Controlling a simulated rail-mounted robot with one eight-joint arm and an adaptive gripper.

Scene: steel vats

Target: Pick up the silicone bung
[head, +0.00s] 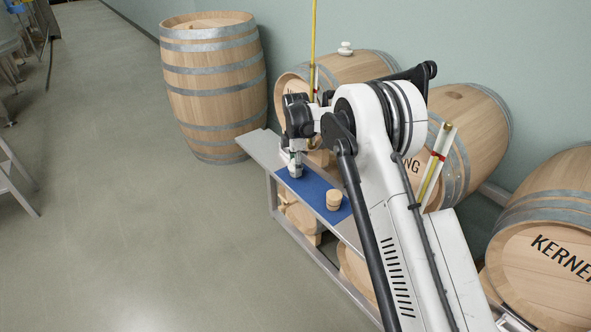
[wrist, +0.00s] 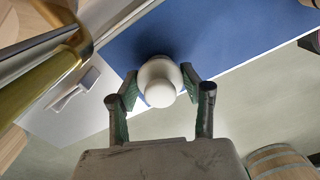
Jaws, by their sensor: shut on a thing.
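The silicone bung (wrist: 159,84) is white and rounded, with a smaller knob facing the wrist camera. It sits between the two fingers of my gripper (wrist: 160,88), which is shut on it, with a green-lined pad on each side. The blue mat (wrist: 220,35) lies behind the bung in the wrist view; I cannot tell whether the bung still touches it. In the head view my gripper (head: 295,167) points down at the far end of the mat (head: 318,192), and the bung there is hard to make out.
A light wooden stopper (head: 333,199) stands on the near part of the mat. The narrow bench (head: 258,147) runs in front of lying barrels (head: 460,120). An upright barrel (head: 213,85) stands beyond. A brass-coloured tube (wrist: 40,85) is close at left in the wrist view.

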